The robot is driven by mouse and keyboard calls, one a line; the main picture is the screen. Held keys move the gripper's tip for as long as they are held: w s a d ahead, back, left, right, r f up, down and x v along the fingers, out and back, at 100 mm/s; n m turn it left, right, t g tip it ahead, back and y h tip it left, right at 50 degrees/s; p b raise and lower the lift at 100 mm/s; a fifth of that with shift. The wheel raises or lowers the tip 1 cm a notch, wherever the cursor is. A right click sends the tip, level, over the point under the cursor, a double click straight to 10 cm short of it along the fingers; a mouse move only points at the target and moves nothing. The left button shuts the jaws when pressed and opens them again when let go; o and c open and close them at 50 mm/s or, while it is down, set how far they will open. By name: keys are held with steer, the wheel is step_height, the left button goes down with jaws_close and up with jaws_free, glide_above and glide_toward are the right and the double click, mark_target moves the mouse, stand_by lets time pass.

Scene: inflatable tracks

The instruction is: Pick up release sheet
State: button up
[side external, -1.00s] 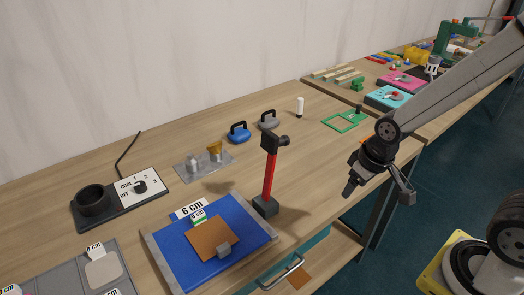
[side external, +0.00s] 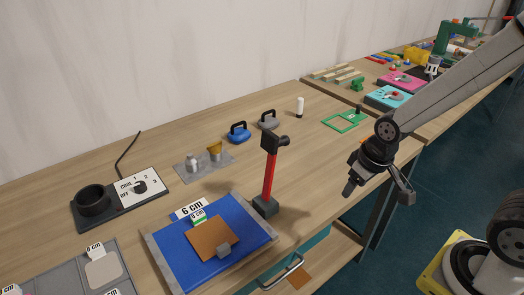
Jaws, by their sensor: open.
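A brown square sheet (side external: 213,238), which looks like the release sheet, lies flat on the blue mat (side external: 169,258) at the front of the bench. My gripper (side external: 377,189) is open and empty. It hangs to the right of the mat and the red-handled tool, near the bench's front edge, well apart from the sheet. Another brown piece (side external: 300,278) shows on the lower shelf.
A red upright tool with a black head (side external: 270,175) stands between the mat and my gripper. A heater-like unit with a dial (side external: 120,200) is at left. Blue and grey handled weights (side external: 238,133) stand behind. A green frame (side external: 344,122) lies at right. Open bench lies around the weights.

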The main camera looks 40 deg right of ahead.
steer(key=m+g+y, duration=0.3)
steer(key=m+y, duration=0.2)
steer(key=m, duration=1.3)
glide_toward(224, 246)
steer(key=x, duration=0.2)
steer(key=shift+h, duration=0.3)
steer(key=shift+x, duration=3.95)
steer(key=shift+a+r, duration=0.1)
steer(key=shift+a, duration=0.05)
jaws_close()
